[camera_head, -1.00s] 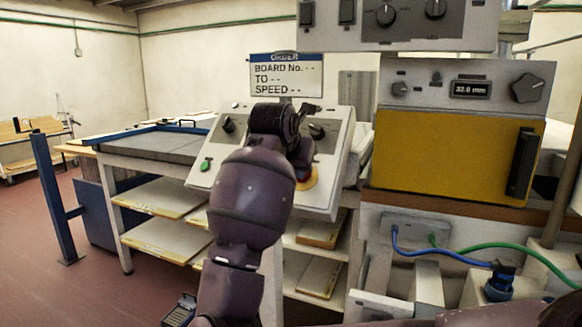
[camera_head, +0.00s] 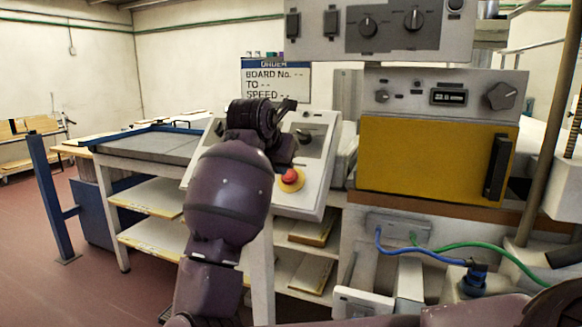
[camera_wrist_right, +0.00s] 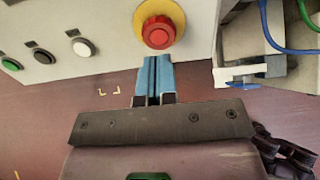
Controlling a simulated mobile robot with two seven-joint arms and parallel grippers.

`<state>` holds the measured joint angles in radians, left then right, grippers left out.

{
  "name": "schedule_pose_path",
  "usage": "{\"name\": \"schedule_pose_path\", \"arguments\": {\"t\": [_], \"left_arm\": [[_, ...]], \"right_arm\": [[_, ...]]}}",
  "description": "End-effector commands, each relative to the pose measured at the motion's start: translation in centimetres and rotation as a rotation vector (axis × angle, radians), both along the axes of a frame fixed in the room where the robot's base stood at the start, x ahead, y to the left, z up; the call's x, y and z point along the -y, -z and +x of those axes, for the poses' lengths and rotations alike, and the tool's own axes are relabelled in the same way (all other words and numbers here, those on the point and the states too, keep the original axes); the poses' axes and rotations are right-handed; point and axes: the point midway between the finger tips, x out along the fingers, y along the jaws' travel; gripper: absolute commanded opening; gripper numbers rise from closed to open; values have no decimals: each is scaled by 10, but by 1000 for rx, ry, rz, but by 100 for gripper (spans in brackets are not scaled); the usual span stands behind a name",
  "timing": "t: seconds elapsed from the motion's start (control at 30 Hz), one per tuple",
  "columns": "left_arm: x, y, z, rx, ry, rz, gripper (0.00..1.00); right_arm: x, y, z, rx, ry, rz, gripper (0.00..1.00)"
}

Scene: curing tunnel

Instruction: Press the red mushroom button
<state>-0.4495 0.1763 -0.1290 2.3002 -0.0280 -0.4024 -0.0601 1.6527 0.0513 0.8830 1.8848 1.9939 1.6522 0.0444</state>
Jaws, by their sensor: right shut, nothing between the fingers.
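The red mushroom button (camera_head: 291,176) sits on a yellow round base on the sloped front of a light grey control panel (camera_head: 312,190). In the right wrist view the red button (camera_wrist_right: 158,33) is at the top, just beyond the fingertips. My right gripper (camera_wrist_right: 154,60) is shut and empty, with its blue fingers together and pointing at the button's lower edge. Whether the tips touch it I cannot tell. In the head view my right arm covers the panel's left middle, and the fingers are not clearly visible. My left gripper is not in view.
Green (camera_wrist_right: 10,64), black (camera_wrist_right: 43,56) and white (camera_wrist_right: 83,47) buttons lie left of the red one. A yellow-fronted oven unit (camera_head: 430,160) stands to the right, with blue and green cables below. A shelved conveyor table (camera_head: 150,150) is at left.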

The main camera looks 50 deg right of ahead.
Motion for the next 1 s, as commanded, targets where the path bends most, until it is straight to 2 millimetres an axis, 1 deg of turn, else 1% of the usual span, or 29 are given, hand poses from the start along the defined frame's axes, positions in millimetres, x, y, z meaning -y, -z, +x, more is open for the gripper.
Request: {"name": "schedule_pose_path", "arguments": {"t": [0.03,0.2,0.4,0.5,0.63,1.0], "left_arm": [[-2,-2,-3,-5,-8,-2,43],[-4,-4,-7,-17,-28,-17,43],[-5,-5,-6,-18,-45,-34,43],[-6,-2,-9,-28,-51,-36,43],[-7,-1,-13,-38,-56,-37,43],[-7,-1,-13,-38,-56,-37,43]], "right_arm": [[-8,-18,-5,15,-3,0,0],[-31,-42,-14,16,-2,0,0],[-51,-63,-22,14,-3,-2,0],[-57,-68,-24,12,-1,-2,0],[-61,-71,-26,10,-1,-1,0],[-62,-71,-26,9,-1,-2,0]]}}
